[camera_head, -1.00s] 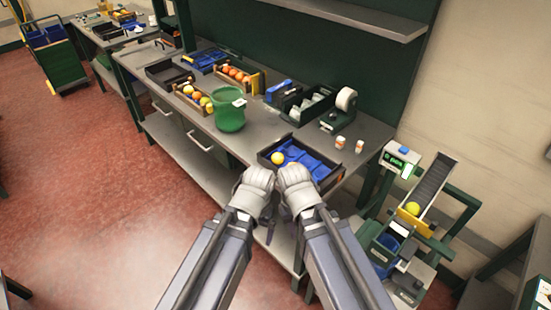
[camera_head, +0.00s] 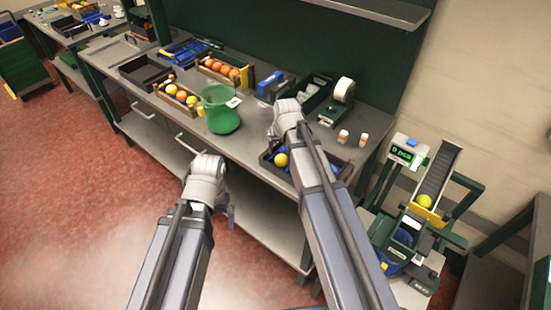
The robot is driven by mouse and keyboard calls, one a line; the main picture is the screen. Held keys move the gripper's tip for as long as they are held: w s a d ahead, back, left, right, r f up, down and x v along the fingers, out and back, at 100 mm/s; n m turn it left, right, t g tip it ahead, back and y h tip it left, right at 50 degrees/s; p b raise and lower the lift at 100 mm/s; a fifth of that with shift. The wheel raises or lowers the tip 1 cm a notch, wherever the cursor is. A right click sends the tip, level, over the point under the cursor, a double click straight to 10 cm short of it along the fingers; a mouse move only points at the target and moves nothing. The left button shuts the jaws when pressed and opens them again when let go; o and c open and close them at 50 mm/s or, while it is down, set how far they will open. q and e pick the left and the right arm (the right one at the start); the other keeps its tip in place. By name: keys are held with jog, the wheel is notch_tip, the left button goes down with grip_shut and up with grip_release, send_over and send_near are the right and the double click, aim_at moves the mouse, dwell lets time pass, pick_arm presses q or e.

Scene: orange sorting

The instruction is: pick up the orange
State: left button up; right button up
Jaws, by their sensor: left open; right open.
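Several oranges (camera_head: 222,69) lie in a wooden crate at the back of the bench. A nearer crate (camera_head: 160,93) holds mixed orange and yellow fruit. A yellow fruit (camera_head: 281,159) sits in a dark tray with blue inside, partly covered by my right arm. My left gripper (camera_head: 212,180) is open, in front of the bench's front edge, below the green bin. My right gripper (camera_head: 285,112) is open over the bench, between the green bin and the dark tray. The wrists mostly hide the fingertips; I see nothing held.
A green bin (camera_head: 221,119) stands mid-bench, close to my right gripper. A tape dispenser (camera_head: 338,101) and two small bottles (camera_head: 352,137) are to the right. A sloped conveyor (camera_head: 441,168) with a yellow fruit stands right of the bench.

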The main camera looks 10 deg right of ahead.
aim_at(281, 157)
jog(key=shift+b+x, duration=1.25)
jog(key=shift+x, duration=0.15)
jog(key=b+x, duration=0.5)
jog(key=shift+s+d+f, duration=0.15)
jog(key=shift+s, duration=0.05)
jog(key=c, duration=1.1)
